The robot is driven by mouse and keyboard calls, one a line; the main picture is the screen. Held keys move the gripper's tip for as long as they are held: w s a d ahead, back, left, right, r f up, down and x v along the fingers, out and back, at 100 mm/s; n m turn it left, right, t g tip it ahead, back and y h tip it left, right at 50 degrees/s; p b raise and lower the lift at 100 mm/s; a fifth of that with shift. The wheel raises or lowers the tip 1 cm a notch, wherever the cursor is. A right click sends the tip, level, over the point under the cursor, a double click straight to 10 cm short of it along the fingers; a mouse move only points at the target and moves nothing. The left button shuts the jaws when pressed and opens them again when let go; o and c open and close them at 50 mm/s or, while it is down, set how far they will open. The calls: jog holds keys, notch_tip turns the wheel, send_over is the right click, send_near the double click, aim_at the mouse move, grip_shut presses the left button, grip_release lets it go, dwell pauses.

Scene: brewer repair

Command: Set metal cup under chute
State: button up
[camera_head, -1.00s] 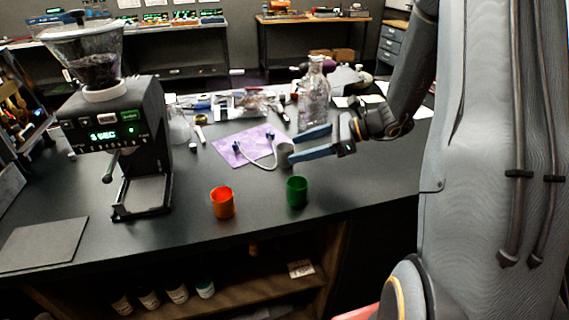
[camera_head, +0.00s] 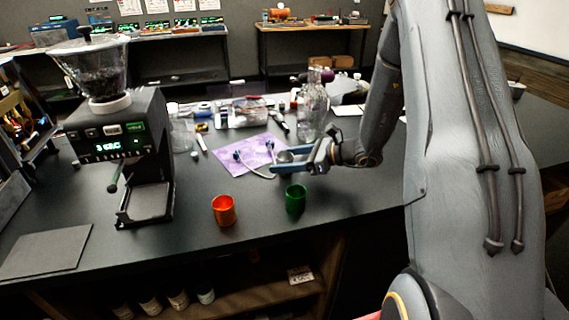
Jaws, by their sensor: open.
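The metal cup (camera_head: 286,156) is a small grey cup on the dark bench by the purple mat, partly hidden by my gripper. My gripper (camera_head: 280,163) is open, with its blue fingers on either side of the cup, coming from the right. I cannot tell whether the fingers touch it. The grinder (camera_head: 118,135), black with a clear hopper and a lit green display, stands at the left. Its chute is hard to make out under the body, above an empty tray (camera_head: 146,206).
An orange cup (camera_head: 223,210) and a green cup (camera_head: 295,199) stand in front of the metal cup. A purple mat (camera_head: 236,148) with a pale cable lies behind. A glass bottle (camera_head: 313,112) stands further back. The bench between grinder and orange cup is clear.

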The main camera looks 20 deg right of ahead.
jog(key=c, duration=1.2)
jog(key=shift+c, duration=0.2)
jog(key=shift+r, duration=0.15)
